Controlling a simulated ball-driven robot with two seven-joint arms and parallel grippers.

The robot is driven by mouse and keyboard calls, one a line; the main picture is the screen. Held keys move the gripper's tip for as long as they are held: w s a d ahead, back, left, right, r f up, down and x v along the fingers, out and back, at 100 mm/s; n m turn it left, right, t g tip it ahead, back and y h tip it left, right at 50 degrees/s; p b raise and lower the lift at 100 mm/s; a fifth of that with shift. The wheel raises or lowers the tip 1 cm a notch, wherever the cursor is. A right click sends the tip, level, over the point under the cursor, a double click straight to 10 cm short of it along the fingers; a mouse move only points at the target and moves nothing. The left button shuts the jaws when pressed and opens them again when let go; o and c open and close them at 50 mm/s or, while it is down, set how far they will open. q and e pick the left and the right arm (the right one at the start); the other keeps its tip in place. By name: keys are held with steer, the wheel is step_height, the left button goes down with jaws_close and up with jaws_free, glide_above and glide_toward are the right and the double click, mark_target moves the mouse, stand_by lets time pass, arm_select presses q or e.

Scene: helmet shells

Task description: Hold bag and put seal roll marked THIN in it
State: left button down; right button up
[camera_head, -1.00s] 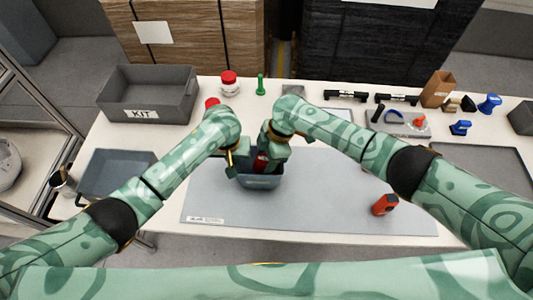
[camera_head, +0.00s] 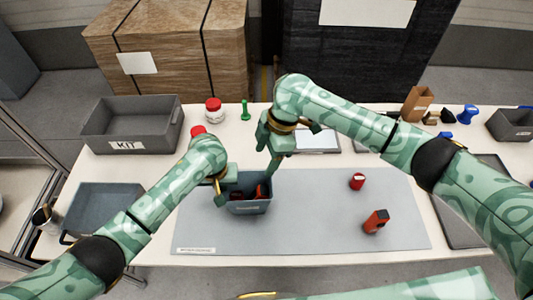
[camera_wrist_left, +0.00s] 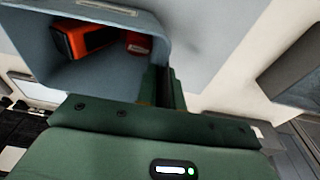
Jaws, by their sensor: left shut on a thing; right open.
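The bag (camera_head: 250,208) is a grey-blue open-topped pouch on the grey mat, and it also shows in the left wrist view (camera_wrist_left: 52,42). My left gripper (camera_head: 222,192) is shut on its left wall. Inside lie an orange-red block-like thing (camera_wrist_left: 85,38) and a red round roll (camera_wrist_left: 138,43) with a pale label too small to read. My right gripper (camera_head: 273,164) is open and empty, just above and behind the bag's right side. Another red roll (camera_head: 357,182) stands on the mat to the right. I cannot read THIN on any roll.
An orange-red block-like thing (camera_head: 376,221) is on the mat's right part. A grey KIT bin (camera_head: 128,146) and a grey-blue tray (camera_head: 82,196) are at left. A red-lidded jar (camera_head: 213,112) and green piece (camera_head: 245,110) stand behind. The mat's middle is clear.

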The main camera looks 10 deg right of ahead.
stand_by(0.3)
arm_select(q)
steer(key=c, duration=1.5)
jaws_free()
steer(key=shift+o, duration=0.2)
steer(key=r, duration=0.3)
steer(key=s+r, duration=0.1)
steer(key=r, duration=0.7)
steer(key=shift+s+r, duration=0.15)
steer(key=shift+s, duration=0.2)
step_height(320, 180, up, 8)
steer(key=s+p, duration=0.1)
steer(key=p, duration=1)
steer(key=shift+f+p, duration=0.25)
steer(key=shift+p, duration=0.15)
steer(key=shift+a+f, duration=0.1)
